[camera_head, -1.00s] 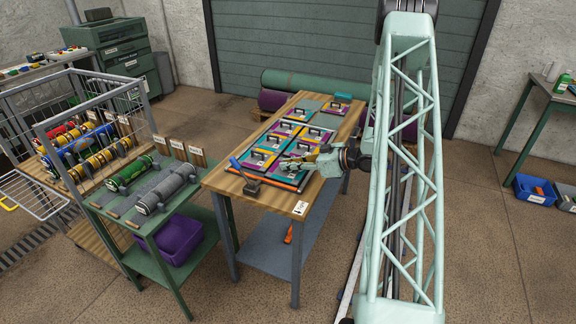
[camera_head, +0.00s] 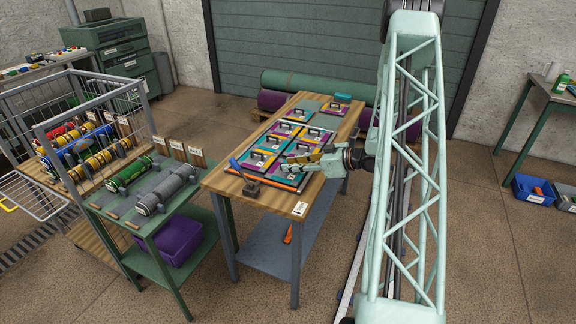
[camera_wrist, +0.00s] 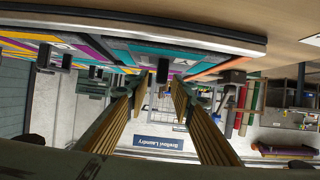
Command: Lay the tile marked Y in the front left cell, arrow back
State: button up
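Several square tiles in purple, teal and orange, each with a black handle, lie on a wooden bench (camera_head: 222,181). They include a near-left tile (camera_head: 260,158), a far-left tile (camera_head: 287,129) and a tile at the back (camera_head: 334,107). The markings and arrows are too small to read, so I cannot tell which tile is Y. My gripper (camera_head: 288,164) is low over the front right of the tiles. In the wrist view my gripper (camera_wrist: 155,88) has its fingers apart, with a black handle (camera_wrist: 163,70) just beyond and between the tips, not clasped.
A white label (camera_head: 300,209) is at the front corner. A green stand with rollers (camera_head: 166,190) stands left. Rolled rugs (camera_head: 310,84) lie behind the bench.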

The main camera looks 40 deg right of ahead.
jog(key=shift+p+v, duration=0.9)
jog(key=shift+v, duration=4.2)
